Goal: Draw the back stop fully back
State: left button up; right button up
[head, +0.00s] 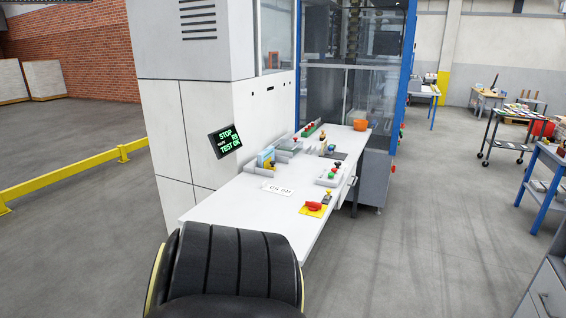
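A long white bench (235,200) runs along the front of a white machine cabinet (205,110). A dark display (225,141) on the cabinet reads "STOP", a value in mm that looks like 69, and "TEST OK" in green. Small grey fixtures (288,146) stand at the bench's back edge, beside a blue and yellow item (266,159). I cannot tell which part is the back stop, or its position. Neither of my grippers is in view.
The bench holds a red knob on a yellow plate (314,207), a white label (278,189), a control box (330,176) and an orange bowl (360,125). A yellow rail (75,172) stands left. A black cart (512,135) stands right; floor between is clear.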

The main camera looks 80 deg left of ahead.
aim_at(268, 164)
jog(key=u, duration=1.75)
jog(key=i, duration=0.55)
jog(key=u, duration=1.1)
